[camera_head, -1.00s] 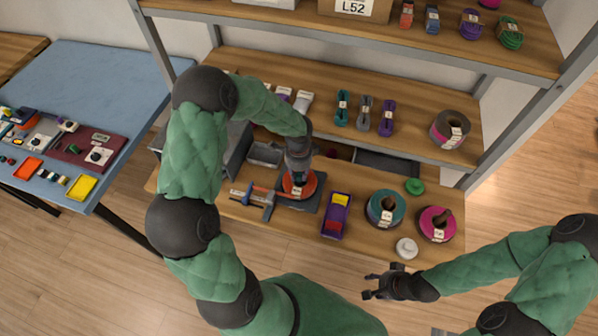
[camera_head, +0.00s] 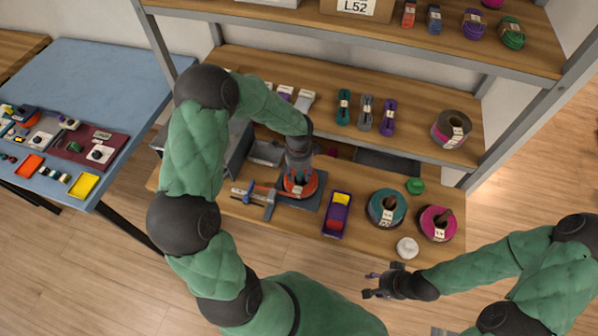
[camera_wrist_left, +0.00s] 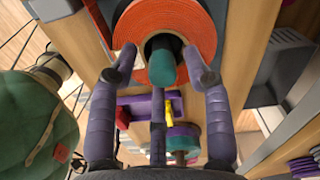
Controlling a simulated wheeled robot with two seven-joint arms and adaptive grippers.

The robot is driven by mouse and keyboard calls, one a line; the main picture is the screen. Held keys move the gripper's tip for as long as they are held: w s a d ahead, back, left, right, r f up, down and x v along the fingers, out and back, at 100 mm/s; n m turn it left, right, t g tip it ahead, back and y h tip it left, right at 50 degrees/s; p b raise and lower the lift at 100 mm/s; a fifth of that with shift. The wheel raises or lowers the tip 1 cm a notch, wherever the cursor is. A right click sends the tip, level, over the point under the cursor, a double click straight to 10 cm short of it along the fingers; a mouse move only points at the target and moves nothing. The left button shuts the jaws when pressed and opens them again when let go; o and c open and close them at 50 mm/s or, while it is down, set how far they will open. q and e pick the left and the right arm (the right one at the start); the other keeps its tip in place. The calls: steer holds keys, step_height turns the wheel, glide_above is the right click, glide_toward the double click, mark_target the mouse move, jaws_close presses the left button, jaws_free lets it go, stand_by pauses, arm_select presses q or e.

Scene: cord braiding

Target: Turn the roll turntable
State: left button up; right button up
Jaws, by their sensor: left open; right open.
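An orange roll (camera_head: 309,190) lies on a dark square turntable base (camera_head: 313,200) on the lower wooden shelf. In the left wrist view the orange roll (camera_wrist_left: 196,28) has a dark central hole with a teal post (camera_wrist_left: 163,66) in it. My left gripper (camera_head: 299,180) points down over the roll and partly hides it. Its fingers are spread apart near the roll's edge in the left wrist view (camera_wrist_left: 160,80); contact is unclear. My right gripper (camera_head: 372,286) is open and empty, in front of the shelf.
Left of the base lies a clamp-like tool (camera_head: 262,196). Right of it are a purple tray (camera_head: 337,222), a teal spool (camera_head: 386,208) and a magenta spool (camera_head: 436,223). An upper shelf (camera_head: 320,128) holds cord bundles. A blue table (camera_head: 105,80) stands left.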

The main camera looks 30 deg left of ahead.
arm_select(q)
step_height(320, 180, up, 12)
stand_by(0.6)
stand_by(0.5)
